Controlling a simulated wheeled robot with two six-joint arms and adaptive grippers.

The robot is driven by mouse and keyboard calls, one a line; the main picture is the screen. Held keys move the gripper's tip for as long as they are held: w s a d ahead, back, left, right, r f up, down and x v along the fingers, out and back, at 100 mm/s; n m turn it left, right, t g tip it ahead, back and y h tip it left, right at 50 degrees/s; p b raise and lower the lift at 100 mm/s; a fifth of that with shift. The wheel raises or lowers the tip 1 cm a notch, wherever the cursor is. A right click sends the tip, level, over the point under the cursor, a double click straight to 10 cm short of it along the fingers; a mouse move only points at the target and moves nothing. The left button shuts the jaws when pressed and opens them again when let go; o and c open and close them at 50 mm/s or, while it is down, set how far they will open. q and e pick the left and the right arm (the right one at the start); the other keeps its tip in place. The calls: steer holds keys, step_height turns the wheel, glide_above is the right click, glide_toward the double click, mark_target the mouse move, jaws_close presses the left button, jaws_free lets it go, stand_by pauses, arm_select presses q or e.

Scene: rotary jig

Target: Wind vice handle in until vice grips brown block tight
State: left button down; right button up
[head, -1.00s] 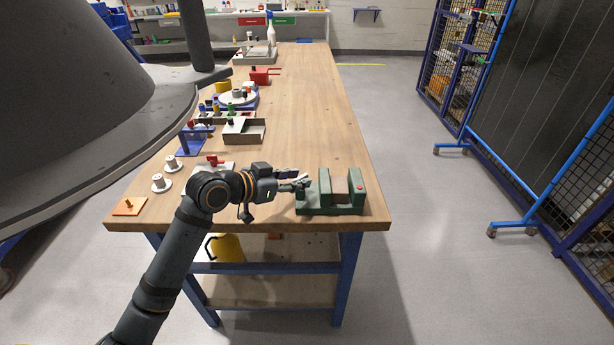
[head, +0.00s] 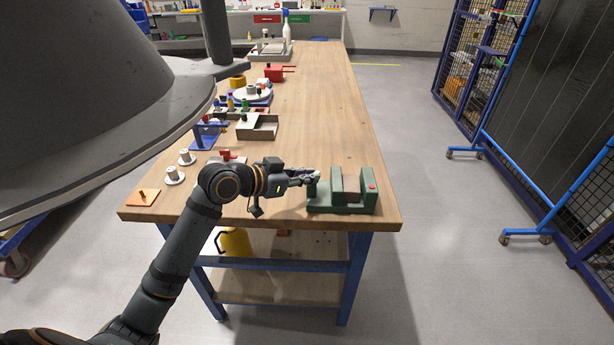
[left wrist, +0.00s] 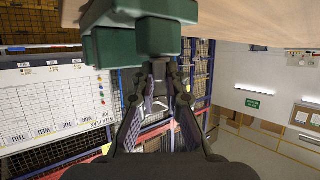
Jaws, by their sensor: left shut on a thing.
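The green vice (head: 340,209) stands at the near right corner of the wooden bench in the head view. The brown block (head: 352,186) sits between its two upright jaws; any gap is too small to tell. My left gripper (head: 313,179) is at the vice's left end, shut on the vice handle, which the fingers mostly hide. In the left wrist view, the left gripper's fingers (left wrist: 159,78) close together just under the green vice body (left wrist: 158,36); the handle is hard to make out there. My right gripper is not in view.
Left of the vice, a small part with a red top (head: 226,156), white knobs (head: 174,177) and an orange plate (head: 142,197) sit on the bench (head: 335,110). The bench's right side beyond the vice is clear.

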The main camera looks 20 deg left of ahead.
arm_select(q)
steer(key=m+g+h, duration=0.1)
steer(key=m+g+h+b, duration=0.1)
steer(key=shift+w+a+f+m, duration=0.1)
steer(key=shift+w+a+m, duration=0.1)
steer(key=shift+m, duration=0.2)
steer(key=m+g+h+b, duration=0.1)
steer(key=m+g+h, duration=0.1)
steer(key=shift+w+m+g+b, duration=0.1)
steer(key=shift+m+g+b, duration=0.2)
steer(key=shift+g+b, duration=0.1)
steer(key=shift+w+m+g+h, duration=0.1)
steer(key=shift+m+g+h, duration=0.4)
steer(key=shift+m+g, duration=0.35)
steer(key=shift+w+a+m+g+h+b, duration=0.1)
steer(key=shift+m+g+h+b, duration=0.3)
steer(key=shift+m+g, duration=0.75)
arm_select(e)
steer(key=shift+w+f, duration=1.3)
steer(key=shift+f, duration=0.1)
arm_select(q)
steer(key=shift+g, duration=0.4)
steer(key=c, duration=1.4)
jaws_free()
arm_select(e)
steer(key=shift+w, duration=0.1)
